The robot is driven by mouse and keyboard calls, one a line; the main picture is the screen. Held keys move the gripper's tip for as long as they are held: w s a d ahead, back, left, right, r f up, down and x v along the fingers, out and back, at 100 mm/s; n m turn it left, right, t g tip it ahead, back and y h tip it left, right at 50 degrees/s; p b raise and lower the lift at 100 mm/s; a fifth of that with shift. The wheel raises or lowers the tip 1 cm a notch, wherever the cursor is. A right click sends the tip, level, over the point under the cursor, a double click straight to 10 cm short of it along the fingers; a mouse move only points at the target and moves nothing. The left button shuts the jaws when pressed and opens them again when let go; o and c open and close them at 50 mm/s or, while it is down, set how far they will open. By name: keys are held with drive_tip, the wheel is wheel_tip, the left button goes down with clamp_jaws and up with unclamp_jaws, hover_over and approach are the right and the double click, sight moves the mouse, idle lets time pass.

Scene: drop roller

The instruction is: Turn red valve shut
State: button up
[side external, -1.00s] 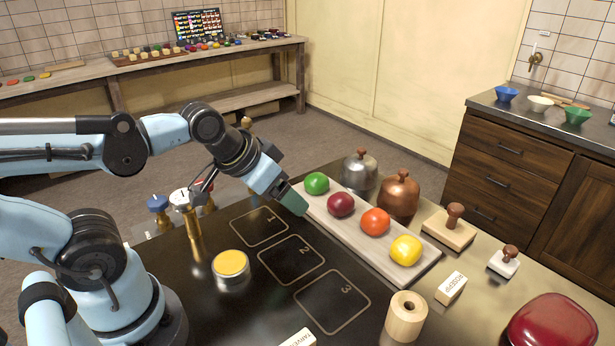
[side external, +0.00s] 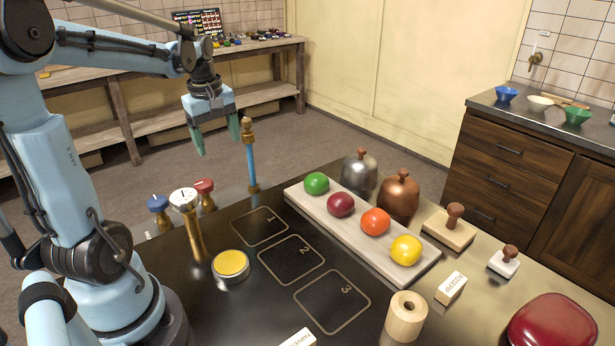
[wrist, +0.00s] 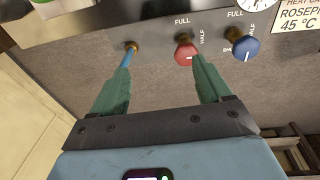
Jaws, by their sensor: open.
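The red valve (side external: 204,190) is a small red knob at the far left edge of the dark table, to the right of the white gauge. In the wrist view the red valve (wrist: 186,55) sits between the fingertips, nearer the right one, with "FULL" and "HALF" marks around it. My gripper (side external: 217,146) is open and empty, pointing down, above and beyond the red valve in the side view. In the wrist view my gripper (wrist: 160,62) has its two green fingers spread apart. I cannot tell whether the right finger touches the knob.
A blue valve (side external: 158,206) and a gauge on a brass post (side external: 188,212) stand left of the red valve. A blue pipe with a brass top (side external: 250,155) rises at its right.

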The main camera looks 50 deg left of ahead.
sight(203, 182)
drive_tip(key=s+a+f+n+g, duration=0.1)
drive_tip(key=s+a+n, duration=0.2)
drive_tip(key=a+n, duration=0.25)
drive_tip(key=shift+m+h, duration=0.4)
drive_tip(key=shift+m, duration=0.15)
drive_tip(key=f, duration=1.2)
drive_tip(key=shift+s+a+f, duration=0.1)
drive_tip(key=shift+s+a, duration=0.05)
drive_tip(key=shift+a, duration=0.25)
drive_tip(key=shift+c, duration=0.3)
drive_tip(key=c, duration=1)
